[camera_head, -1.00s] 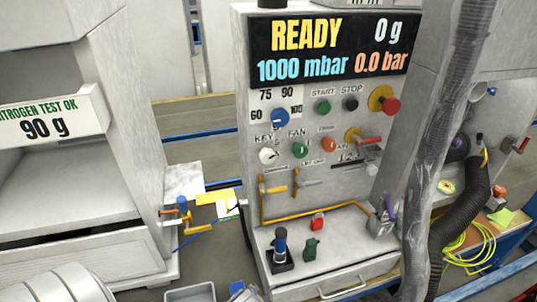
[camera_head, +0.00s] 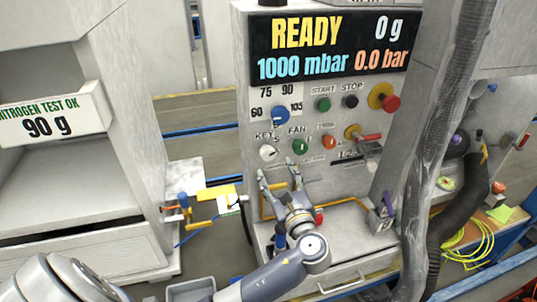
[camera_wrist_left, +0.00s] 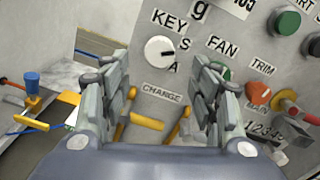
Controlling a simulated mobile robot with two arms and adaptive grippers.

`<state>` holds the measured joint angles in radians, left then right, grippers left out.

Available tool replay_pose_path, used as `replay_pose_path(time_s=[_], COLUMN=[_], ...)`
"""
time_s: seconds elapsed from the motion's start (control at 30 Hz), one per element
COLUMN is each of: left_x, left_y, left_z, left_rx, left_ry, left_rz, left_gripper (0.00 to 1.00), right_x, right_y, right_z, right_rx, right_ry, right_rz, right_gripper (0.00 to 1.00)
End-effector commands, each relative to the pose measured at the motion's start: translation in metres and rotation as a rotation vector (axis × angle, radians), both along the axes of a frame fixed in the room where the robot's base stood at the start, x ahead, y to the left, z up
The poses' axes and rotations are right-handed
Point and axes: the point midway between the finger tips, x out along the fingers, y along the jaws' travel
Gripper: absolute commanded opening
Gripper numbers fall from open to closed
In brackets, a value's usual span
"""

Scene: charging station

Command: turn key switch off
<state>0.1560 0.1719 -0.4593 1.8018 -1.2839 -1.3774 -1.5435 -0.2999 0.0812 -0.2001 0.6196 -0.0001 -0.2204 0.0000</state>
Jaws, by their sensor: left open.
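The key switch is a white round knob (camera_head: 268,153) under the label KEY on the charging station's panel. In the left wrist view the knob (camera_wrist_left: 159,50) shows near the middle top, with S and A marks to its right and a dark pointer mark on its face. My left gripper (camera_head: 278,172) is open and empty, just below and in front of the knob. In the left wrist view its two fingers (camera_wrist_left: 162,85) stand apart on either side, with the knob framed between and beyond them, not touched. My right gripper is not in view.
The green FAN knob (camera_head: 300,146) is right of the key switch, near the right finger. Yellow pipe (camera_head: 345,202) runs below the panel. A blue-handled part (camera_head: 279,240) stands on the ledge. A hanging grey hose (camera_head: 440,150) is at the right.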

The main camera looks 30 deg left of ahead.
Motion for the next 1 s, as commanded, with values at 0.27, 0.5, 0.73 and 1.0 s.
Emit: replay_pose_path(time_s=[0.27, 0.5, 0.73, 1.0], left_x=[0.035, 0.054, 0.058, 0.057], left_y=[0.042, 0.064, 0.068, 0.068], left_z=[0.004, 0.001, 0.000, 0.000], left_rx=[0.000, -0.004, -0.006, -0.006], left_ry=[-0.001, -0.002, -0.002, -0.002], left_rz=[0.001, 0.000, 0.000, 0.000], left_gripper=[0.56, 0.56, 0.56, 0.27], right_x=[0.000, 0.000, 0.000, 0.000], right_y=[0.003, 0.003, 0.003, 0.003], right_z=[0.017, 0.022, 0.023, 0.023], right_rx=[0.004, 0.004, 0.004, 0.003], right_ry=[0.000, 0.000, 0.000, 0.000], right_rz=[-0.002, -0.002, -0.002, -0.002], right_gripper=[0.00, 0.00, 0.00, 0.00])
